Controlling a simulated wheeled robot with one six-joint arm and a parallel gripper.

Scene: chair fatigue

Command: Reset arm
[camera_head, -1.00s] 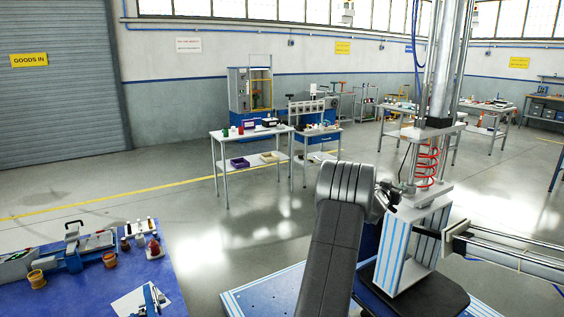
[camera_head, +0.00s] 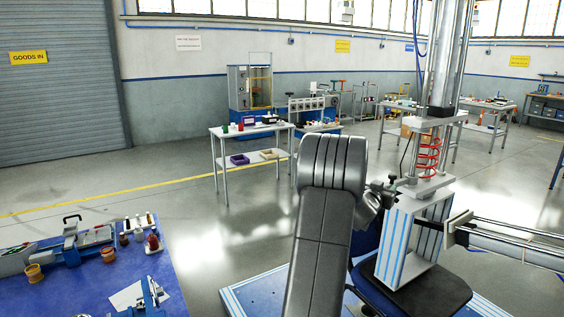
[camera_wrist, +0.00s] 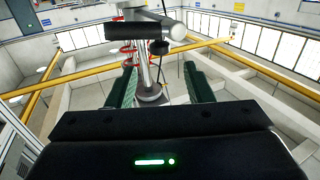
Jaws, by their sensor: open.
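My gripper (camera_wrist: 160,67) shows in the wrist view with its two green ridged fingers well apart. It is open, with nothing held between the fingers. Past the fingers, the wrist view shows a chrome column and a dark bar of the rig, apart from the fingers as far as I can tell. In the head view my dark grey arm (camera_head: 327,210) rises at the middle front. It hides part of the office chair, and I cannot make out the fingers there.
A test rig with a striped block (camera_head: 408,240) and red coil (camera_head: 429,155) stands right of my arm, over the dark chair seat (camera_head: 425,292). A blue bench (camera_head: 100,285) with tools lies at lower left. A white table (camera_head: 250,131) stands behind. Floor between is free.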

